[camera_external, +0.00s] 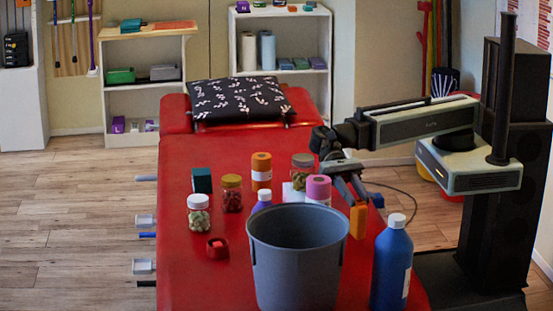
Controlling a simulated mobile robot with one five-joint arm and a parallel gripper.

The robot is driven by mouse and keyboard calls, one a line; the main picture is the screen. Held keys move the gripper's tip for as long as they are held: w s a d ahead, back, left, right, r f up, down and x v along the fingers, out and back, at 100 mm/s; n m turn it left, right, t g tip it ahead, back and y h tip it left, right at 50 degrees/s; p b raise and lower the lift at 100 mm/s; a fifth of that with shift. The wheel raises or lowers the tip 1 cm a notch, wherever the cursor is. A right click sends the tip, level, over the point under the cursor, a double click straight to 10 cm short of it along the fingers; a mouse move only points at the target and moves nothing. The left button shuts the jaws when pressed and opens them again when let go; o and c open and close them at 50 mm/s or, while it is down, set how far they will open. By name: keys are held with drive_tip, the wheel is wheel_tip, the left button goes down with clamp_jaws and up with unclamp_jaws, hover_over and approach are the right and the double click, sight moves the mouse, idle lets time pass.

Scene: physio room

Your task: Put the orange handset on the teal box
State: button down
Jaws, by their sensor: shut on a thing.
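My gripper (353,190) points down over the right side of the red treatment table, shut on the orange handset (358,221). The handset hangs upright below the fingers, between the grey bucket and the blue bottle in the picture. The teal box (202,180) is a small dark teal block standing on the table's left side, behind a jar with a white lid. Its top looks bare. My gripper is well to the right of it and nearer the camera.
On the red table (185,270) stand a grey bucket (298,265), a blue bottle (391,265), an orange roll (261,171), a pink roll (318,188), jars (232,194) (199,218) and a small red item (217,248). A patterned pillow (240,99) lies at the far end.

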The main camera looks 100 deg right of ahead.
wheel_tip(320, 180, up, 8)
drive_tip(key=p, duration=0.6)
drive_tip(key=shift+f, duration=0.2)
